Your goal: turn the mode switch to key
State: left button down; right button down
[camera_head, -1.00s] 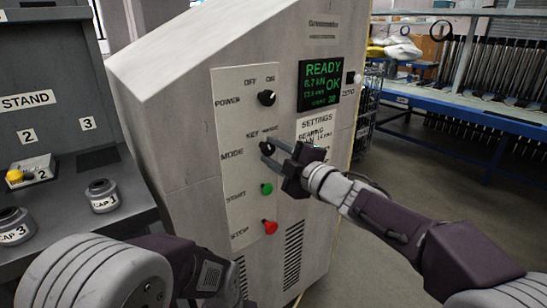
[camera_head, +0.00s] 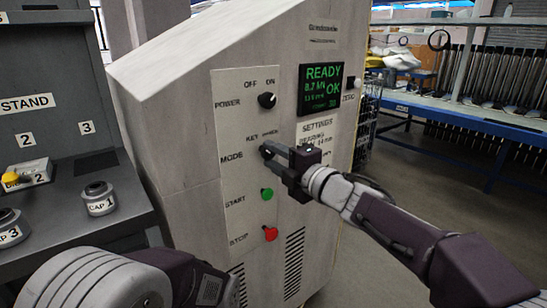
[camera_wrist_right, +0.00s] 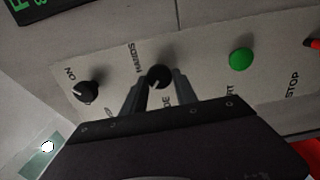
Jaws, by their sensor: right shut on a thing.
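The mode switch (camera_wrist_right: 159,76) is a black knob on the light panel of the grey machine, between the power knob and the green start button. In the head view my right gripper (camera_head: 268,152) covers most of it. My right gripper (camera_wrist_right: 155,86) is shut on the mode switch, with a finger on each side of the knob in the right wrist view.
The power knob (camera_head: 267,100) sits above, and the green start button (camera_head: 267,194) and red stop button (camera_head: 270,233) below. A stand with grey caps (camera_head: 99,198) is at the left. Open floor lies at the right.

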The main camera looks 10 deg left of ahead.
jog(key=c, duration=1)
grip_release()
jog(key=p+v, duration=0.1)
jog(key=v, duration=0.8)
jog(key=shift+p, duration=0.3)
jog(key=shift+d, duration=0.15)
